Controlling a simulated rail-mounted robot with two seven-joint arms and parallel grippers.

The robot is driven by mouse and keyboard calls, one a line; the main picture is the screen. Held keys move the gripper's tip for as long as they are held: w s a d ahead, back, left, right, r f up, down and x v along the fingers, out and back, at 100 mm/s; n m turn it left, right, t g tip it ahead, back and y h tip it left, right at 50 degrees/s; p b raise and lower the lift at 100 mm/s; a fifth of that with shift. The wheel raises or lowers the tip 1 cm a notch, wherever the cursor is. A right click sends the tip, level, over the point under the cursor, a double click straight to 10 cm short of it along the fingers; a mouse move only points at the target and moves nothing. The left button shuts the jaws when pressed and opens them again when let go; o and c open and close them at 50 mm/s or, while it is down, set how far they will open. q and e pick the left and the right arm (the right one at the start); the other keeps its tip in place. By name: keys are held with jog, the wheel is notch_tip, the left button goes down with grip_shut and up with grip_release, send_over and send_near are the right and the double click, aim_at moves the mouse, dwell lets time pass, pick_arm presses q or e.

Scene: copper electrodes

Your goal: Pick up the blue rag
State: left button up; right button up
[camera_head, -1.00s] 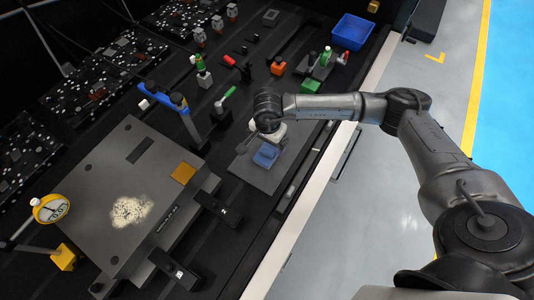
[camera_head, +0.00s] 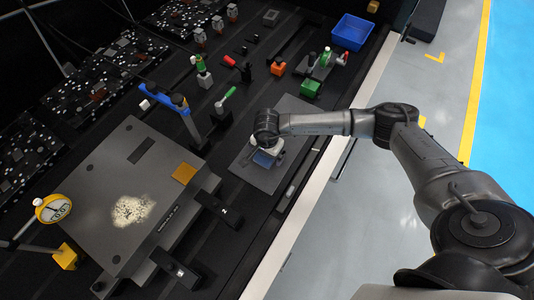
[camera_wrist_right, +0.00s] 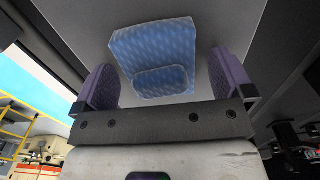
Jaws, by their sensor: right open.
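The blue rag (camera_head: 263,159) lies on a flat grey plate (camera_head: 257,178) near the front edge of the black bench. It is folded, with a smaller flap on a larger patterned piece, as the right wrist view shows (camera_wrist_right: 152,50). My right gripper (camera_head: 267,153) is over the rag and hides part of it in the head view. In the right wrist view its two purple-padded fingers (camera_wrist_right: 168,82) are spread wide, one on each side of the rag, with nothing between them gripped. Whether the fingertips touch the plate cannot be told. My left gripper is not in view.
A grey block with a pale powder patch (camera_head: 131,210) stands to the left, with a yellow-rimmed dial gauge (camera_head: 53,208) beside it. A green-handled tool (camera_head: 224,100), a green block (camera_head: 310,88) and a blue bin (camera_head: 351,32) lie farther back.

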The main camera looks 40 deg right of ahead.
jog(key=shift+c, duration=0.4)
jog(key=c, duration=0.9)
jog(key=shift+r, duration=0.15)
jog(key=shift+c, duration=0.2)
notch_tip(320, 180, up, 4)
jog(key=shift+s+d+r, duration=0.1)
jog(key=s+d+r+b, duration=0.1)
jog(key=s+d+r, duration=0.2)
jog(key=s+r, duration=0.3)
jog(key=s, duration=0.4)
jog(key=shift+s+d+r, duration=0.3)
jog(key=shift+s+d, duration=0.1)
